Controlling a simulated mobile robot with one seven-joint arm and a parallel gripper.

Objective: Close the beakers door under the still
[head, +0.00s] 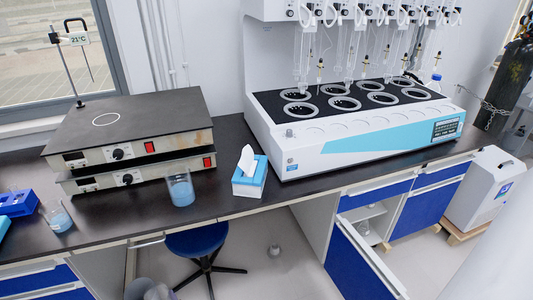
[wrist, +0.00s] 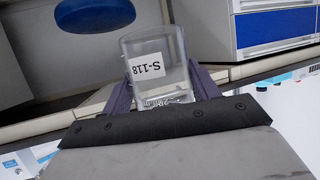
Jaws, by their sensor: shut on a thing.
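The still (head: 345,110) is a white machine with a black top and a light-blue front panel, standing on the bench in the head view. Below it, a blue-fronted cabinet door (head: 355,262) is swung open toward the front. The cabinet's white interior shelf (head: 362,213) shows, with small glassware (head: 366,233) below it. In the wrist view my gripper (wrist: 160,88) has its purple fingers on both sides of a clear glass beaker (wrist: 172,48) labelled S-118, which shows upside down. The gripper is shut on this beaker. I cannot make out the gripper clearly in the head view.
A tissue box (head: 249,178) and a beaker of blue liquid (head: 180,189) are near the bench edge. A closed blue cabinet front (head: 421,208) adjoins the open cabinet on its right.

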